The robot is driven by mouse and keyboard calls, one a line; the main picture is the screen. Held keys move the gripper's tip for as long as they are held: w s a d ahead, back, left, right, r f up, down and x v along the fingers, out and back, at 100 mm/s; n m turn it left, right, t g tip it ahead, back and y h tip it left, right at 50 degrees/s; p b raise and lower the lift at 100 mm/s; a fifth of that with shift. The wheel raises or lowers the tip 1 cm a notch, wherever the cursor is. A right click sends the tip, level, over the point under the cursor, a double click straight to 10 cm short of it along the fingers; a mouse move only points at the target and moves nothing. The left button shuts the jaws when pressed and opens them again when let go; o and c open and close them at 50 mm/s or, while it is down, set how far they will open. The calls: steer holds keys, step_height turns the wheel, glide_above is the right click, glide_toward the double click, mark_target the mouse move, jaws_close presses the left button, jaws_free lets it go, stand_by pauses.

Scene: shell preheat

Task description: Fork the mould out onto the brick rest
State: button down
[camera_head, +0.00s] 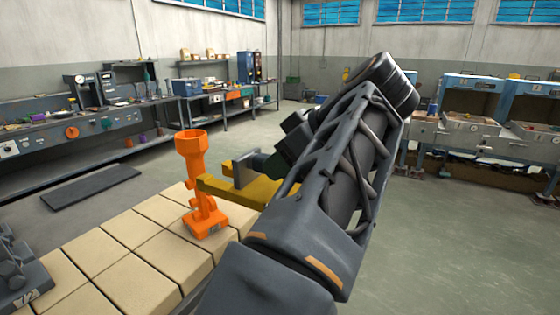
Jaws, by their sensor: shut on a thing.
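The mould (193,149) is orange, with a flared cup on top, a narrow stem and a wider base. It stands upright over the tan brick rest (128,235). Its base looks set on the bricks, though a small gap cannot be ruled out. My gripper (262,166) is to the right of the mould, partly hidden by my arm. It is shut on a yellow fork (239,190), whose prongs reach left to the mould's stem below the cup. Whether the prongs touch the stem cannot be told.
A dark grey block-like fixture (22,272) sits at the brick rest's left end. A dark mat (91,187) lies on the floor beyond. Workbenches (70,130) line the left wall, and furnaces (465,105) stand at the right. The floor between is open.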

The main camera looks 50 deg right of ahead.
steer(key=shift+s+d, duration=0.25)
steer(key=shift+s, duration=0.9)
steer(key=shift+s+r+p, duration=0.2)
steer(key=shift+s+p, duration=0.1)
steer(key=shift+s, duration=0.05)
steer(key=shift+s+d+f+p, duration=0.1)
steer(key=shift+s+p, duration=0.15)
steer(key=shift+s, duration=0.25)
steer(key=shift+s+d+f+p, duration=0.1)
steer(key=shift+s+p, duration=0.15)
steer(key=shift+s, duration=0.2)
steer(key=shift+r, duration=0.1)
steer(key=shift+s+d+r+p, duration=0.2)
steer(key=shift+s+p, duration=0.35)
steer(key=shift+p, duration=0.7)
steer(key=s+p, duration=0.2)
steer(key=p, duration=0.2)
steer(key=shift+s+d, duration=0.15)
steer(key=shift+s, duration=0.15)
steer(key=shift+s+d+f+p, duration=0.1)
steer(key=shift+s+f+p, duration=0.15)
steer(key=shift+s+p, duration=0.4)
